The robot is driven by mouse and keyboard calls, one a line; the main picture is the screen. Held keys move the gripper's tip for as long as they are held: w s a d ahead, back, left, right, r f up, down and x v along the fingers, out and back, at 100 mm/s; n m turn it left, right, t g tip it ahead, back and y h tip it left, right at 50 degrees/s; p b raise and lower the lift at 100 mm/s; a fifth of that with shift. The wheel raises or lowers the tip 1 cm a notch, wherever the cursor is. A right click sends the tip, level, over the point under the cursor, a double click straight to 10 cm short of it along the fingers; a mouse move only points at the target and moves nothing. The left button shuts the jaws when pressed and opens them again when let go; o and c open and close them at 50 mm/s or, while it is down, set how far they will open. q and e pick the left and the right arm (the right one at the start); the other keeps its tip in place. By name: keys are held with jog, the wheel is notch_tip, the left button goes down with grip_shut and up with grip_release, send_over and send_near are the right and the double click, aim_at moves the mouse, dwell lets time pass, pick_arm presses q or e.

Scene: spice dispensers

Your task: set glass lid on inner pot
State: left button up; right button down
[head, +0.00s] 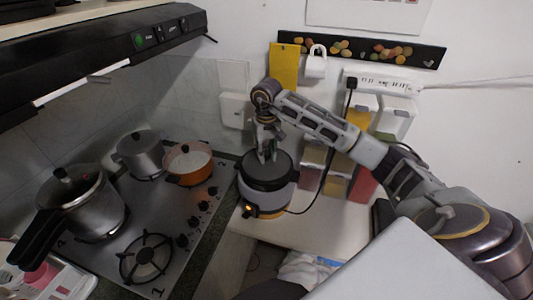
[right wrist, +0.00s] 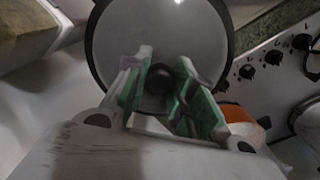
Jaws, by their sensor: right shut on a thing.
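The glass lid (head: 268,178) is a round, dark grey disc at the top of the electric cooker (head: 264,202). In the right wrist view the lid (right wrist: 160,30) shows a dark rim and a round black knob (right wrist: 159,77). My right gripper (head: 267,157) comes down from above and is shut on the lid's knob, its fingers (right wrist: 160,88) on both sides of it. The lid looks roughly level and lined up over the cooker; whether it rests fully on the rim I cannot tell. The inner pot is hidden beneath it. My left gripper is not in view.
The stove (head: 140,235) at left carries a pressure cooker (head: 83,205), a grey pot (head: 140,153) and an orange pot (head: 188,165). Spice dispensers (head: 335,180) stand right of the cooker, behind my right arm. A power cord runs from the cooker to the wall strip (head: 383,82).

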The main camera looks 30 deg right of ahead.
aim_at(266, 152)
jog(key=shift+f, duration=0.3)
jog(key=shift+s, duration=0.1)
jog(key=c, duration=1.2)
grip_release()
jog(key=shift+f, duration=0.1)
jog(key=shift+r, duration=0.6)
jog(key=shift+r+b, duration=1.05)
jog(key=shift+r, duration=4.4)
